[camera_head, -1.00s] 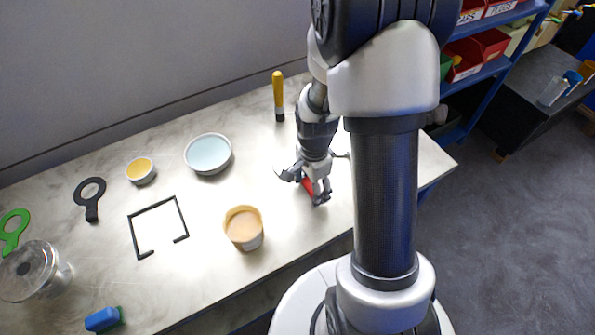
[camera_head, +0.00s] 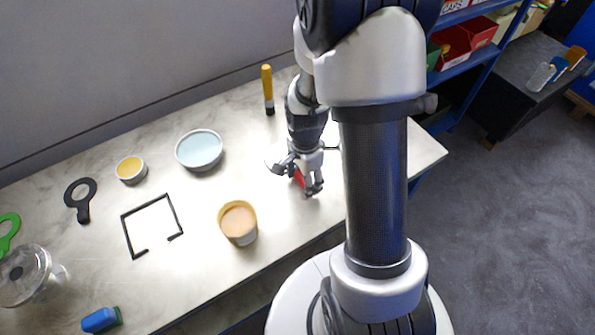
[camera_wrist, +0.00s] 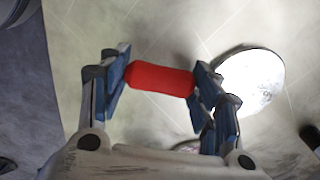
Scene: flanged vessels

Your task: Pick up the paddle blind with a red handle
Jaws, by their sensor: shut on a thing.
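The paddle blind has a red handle (camera_wrist: 160,79) and, in the wrist view, what looks like its pale shiny round plate (camera_wrist: 252,82) to the right of the fingers. My gripper (camera_wrist: 158,85) is shut across the red handle, with a finger at each end of the red part in that view. In the head view my gripper (camera_head: 305,180) is at the right part of the table, and a bit of the red handle (camera_head: 298,178) shows between the fingers. The plate is mostly hidden there. I cannot tell whether the blind touches the table.
On the table (camera_head: 190,275) are a tan tub (camera_head: 239,224), a pale blue bowl (camera_head: 199,150), a yellow cup (camera_head: 131,169), a black frame outline (camera_head: 126,238), a black paddle (camera_head: 80,207), a green paddle (camera_head: 8,228), a clear jar (camera_head: 25,275) and a yellow-handled tool (camera_head: 267,85).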

